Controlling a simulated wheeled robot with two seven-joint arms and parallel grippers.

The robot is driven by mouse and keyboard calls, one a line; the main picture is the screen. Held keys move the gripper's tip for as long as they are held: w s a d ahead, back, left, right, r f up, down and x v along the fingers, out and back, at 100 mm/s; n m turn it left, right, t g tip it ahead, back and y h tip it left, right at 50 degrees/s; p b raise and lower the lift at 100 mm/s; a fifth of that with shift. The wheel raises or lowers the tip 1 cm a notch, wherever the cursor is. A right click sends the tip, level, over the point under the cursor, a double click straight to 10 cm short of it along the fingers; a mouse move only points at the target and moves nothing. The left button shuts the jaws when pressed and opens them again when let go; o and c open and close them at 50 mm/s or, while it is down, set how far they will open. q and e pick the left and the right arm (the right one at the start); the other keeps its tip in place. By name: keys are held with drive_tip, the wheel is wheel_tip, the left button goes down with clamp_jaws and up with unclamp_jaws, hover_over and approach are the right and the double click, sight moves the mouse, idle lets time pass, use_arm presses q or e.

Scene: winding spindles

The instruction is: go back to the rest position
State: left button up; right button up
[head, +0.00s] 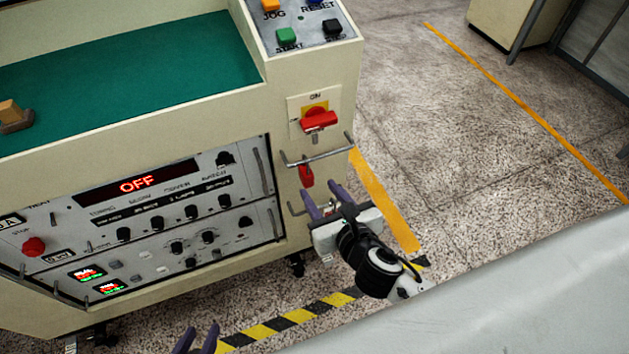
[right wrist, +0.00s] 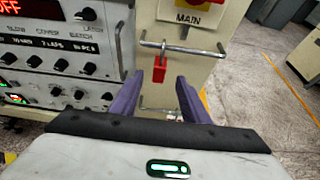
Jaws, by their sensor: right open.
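My right gripper (head: 322,195) is in front of the right end of the cream machine (head: 230,110), just below a red padlock (head: 306,176). Its purple fingers are apart with nothing between them. In the right wrist view the padlock (right wrist: 159,69) hangs from a metal bar (right wrist: 184,49), beyond the open fingers (right wrist: 157,88). My left gripper (head: 197,340) shows only its purple fingertips at the bottom edge of the head view. They stand apart and no object is visible between them; the rest is out of frame.
A red rotary switch (head: 319,121) on a yellow plate sits above the padlock. The control panel (head: 150,215) reads OFF, with several knobs and protruding handles. Black-and-yellow tape (head: 285,322) marks the floor before the machine. Open floor (head: 450,130) lies to the right.

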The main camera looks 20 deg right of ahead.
drive_tip(key=s+f+m+g, duration=0.1)
drive_tip(key=s+f+m, duration=0.2)
drive_tip(key=m, duration=0.8)
drive_tip(key=s+f+m+g+y, duration=0.1)
drive_tip(key=s+f+m, duration=0.3)
drive_tip(key=s+m, duration=0.4)
drive_tip(key=s+f+m+g+y, duration=0.1)
drive_tip(key=s+m, duration=0.4)
drive_tip(key=m, duration=1)
wheel_tip(320, 180, down, 3)
drive_tip(key=shift+s+a+r+g, duration=0.15)
drive_tip(key=shift+s+a+g, duration=0.2)
drive_tip(key=shift+g, duration=0.55)
drive_tip(key=shift+c, duration=0.4)
